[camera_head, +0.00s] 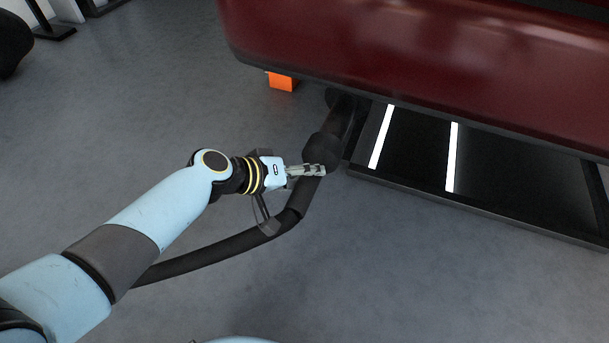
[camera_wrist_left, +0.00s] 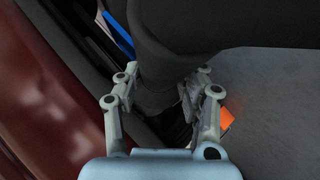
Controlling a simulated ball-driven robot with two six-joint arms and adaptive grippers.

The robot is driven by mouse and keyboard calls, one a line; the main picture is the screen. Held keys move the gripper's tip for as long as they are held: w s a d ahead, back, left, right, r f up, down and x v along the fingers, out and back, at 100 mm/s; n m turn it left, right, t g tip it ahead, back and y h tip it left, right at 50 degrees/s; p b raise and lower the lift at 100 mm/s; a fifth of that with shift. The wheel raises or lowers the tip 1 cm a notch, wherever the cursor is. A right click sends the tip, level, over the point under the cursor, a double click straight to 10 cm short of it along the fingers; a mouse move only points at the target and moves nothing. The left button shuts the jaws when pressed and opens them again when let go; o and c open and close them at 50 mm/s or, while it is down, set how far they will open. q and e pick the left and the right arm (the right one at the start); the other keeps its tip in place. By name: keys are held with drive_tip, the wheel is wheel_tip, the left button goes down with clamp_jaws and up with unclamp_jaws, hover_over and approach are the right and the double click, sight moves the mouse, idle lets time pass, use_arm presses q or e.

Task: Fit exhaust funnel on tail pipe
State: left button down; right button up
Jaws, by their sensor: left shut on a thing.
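The black exhaust funnel (camera_head: 322,150) is at the end of a thick black hose (camera_head: 240,243), below the rear of a dark red car (camera_head: 420,60). My left gripper (camera_head: 322,170) is at the funnel's lower part. In the left wrist view my left gripper (camera_wrist_left: 162,100) has its fingers on both sides of the dark funnel neck (camera_wrist_left: 155,98), shut on it. The wide dark body above fills the upper middle of that view. The tail pipe is not clearly visible, so I cannot tell whether the funnel is around it. My right gripper is not in view.
An orange block (camera_head: 281,81) is on the floor behind the funnel, under the car. A black platform (camera_head: 480,203) with white strips lies right of the funnel.

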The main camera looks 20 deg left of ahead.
use_arm(q)
drive_tip(key=shift+w, duration=1.1)
drive_tip(key=shift+s, duration=0.15)
drive_tip(key=shift+s, duration=2.05)
idle(0.5)
drive_tip(key=shift+w+b, duration=0.7)
drive_tip(key=shift+w, duration=1.5)
drive_tip(key=c, duration=0.7)
unclamp_jaws()
drive_tip(key=shift+s, duration=0.1)
